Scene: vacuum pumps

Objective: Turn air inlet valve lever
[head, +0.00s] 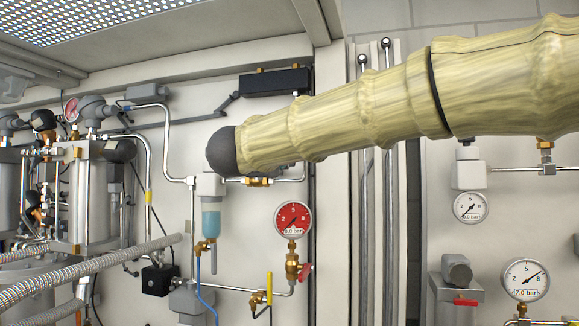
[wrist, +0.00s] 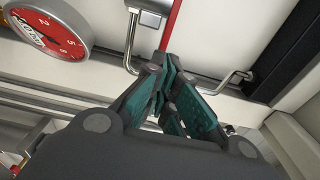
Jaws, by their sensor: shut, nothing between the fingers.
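I cannot tell which one is the air inlet valve lever. My gripper (wrist: 168,88) shows in the wrist view with its teal-padded fingers shut together and empty. A long red strip (wrist: 173,28) runs behind the fingertips; whether it is a lever is unclear. In the head view my sleeved arm crosses the upper right, and the gripper's fingers are not visible there.
The red gauge (head: 292,219) hangs right of a blue-bowled filter (head: 211,217); a red gauge (wrist: 50,28) fills the wrist view's upper left. Thin metal pipes (wrist: 240,77) pass close to the fingers. Ribbed hoses (head: 90,268) cross the lower left. White gauges (head: 526,280) stand right.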

